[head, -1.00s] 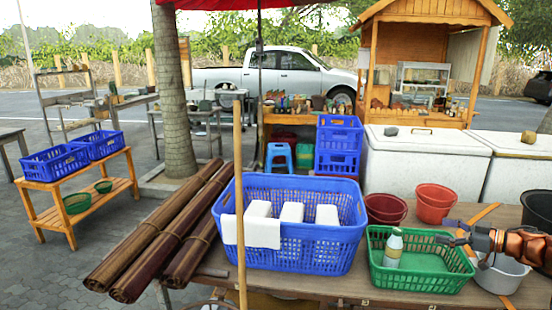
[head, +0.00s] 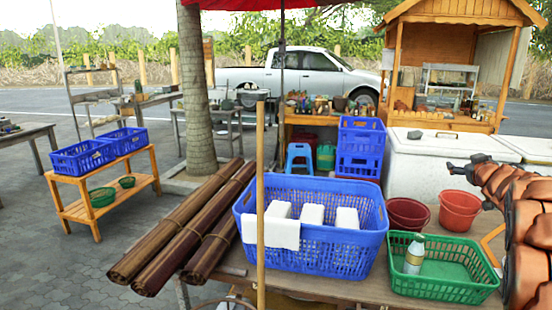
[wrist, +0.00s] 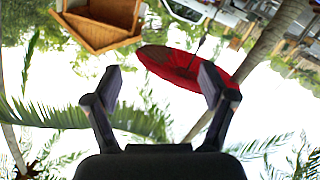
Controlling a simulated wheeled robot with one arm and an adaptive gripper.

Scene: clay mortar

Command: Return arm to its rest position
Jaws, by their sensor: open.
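My gripper (wrist: 160,88) is open in the wrist view, with nothing between its two dark fingers. The wrist view is upside down, with sky, palm leaves, a red umbrella (wrist: 185,65) and a wooden stall roof (wrist: 95,32) beyond the fingers. In the head view my gripper (head: 462,168) shows at the right, above the table and in front of the white chest; its fingers are small there. My copper-coloured arm fills the right edge of the head view.
On the table (head: 345,287) stand a blue basket (head: 335,250) with white blocks, a green basket (head: 440,290) with a bottle (head: 414,254), and red buckets (head: 459,211). A wooden pole (head: 260,200) rises in front. A white chest (head: 425,165) stands behind.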

